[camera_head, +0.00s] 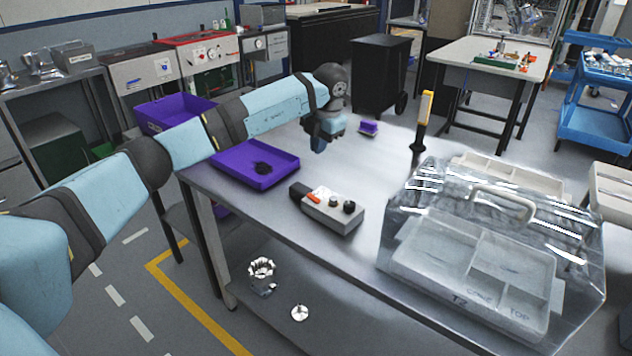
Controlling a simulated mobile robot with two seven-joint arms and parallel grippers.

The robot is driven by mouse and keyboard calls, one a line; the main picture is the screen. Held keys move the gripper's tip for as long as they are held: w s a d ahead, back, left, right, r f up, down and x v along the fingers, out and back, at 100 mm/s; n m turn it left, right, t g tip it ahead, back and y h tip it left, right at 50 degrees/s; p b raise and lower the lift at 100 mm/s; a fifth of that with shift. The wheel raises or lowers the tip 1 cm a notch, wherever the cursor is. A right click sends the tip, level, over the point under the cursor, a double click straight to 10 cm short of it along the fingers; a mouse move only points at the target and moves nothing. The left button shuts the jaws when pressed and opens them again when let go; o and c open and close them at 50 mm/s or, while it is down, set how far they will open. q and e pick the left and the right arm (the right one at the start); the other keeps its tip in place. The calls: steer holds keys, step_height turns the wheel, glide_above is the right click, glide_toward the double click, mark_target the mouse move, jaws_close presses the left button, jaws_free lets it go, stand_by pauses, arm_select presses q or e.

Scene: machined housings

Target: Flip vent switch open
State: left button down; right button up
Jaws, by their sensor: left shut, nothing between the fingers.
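A small grey control box (333,215) sits on the metal workbench, with a black end at its left. An orange lever-like part (313,198) lies on its top at the left, beside a couple of dark knobs (348,206). Which part is the vent switch, and which way it is set, is too small to tell. My left gripper (319,147) is shut and empty, pointing down above the bench, behind the control box and apart from it. My right gripper is not in view.
A purple tray (290,163) with dark bits lies left of the box. A clear lidded case (400,262) with compartments fills the bench's right side. A yellow-and-black upright tool (424,108) and a small purple block (368,127) stand farther back. The bench's middle is clear.

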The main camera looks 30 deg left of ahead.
arm_select(q)
glide_toward(310, 193)
steer(key=f, duration=0.2)
steer(key=a+f, duration=0.1)
steer(key=f, duration=0.4)
steer(key=shift+w+a+f, duration=0.15)
steer(key=shift+w+a, duration=0.05)
steer(key=shift+a, duration=0.15)
steer(key=shift+f, duration=0.1)
steer(key=shift+a+f+h, duration=0.2)
steer(key=shift+f+h, duration=0.05)
steer(key=shift+h, duration=0.05)
steer(key=shift+d, duration=0.1)
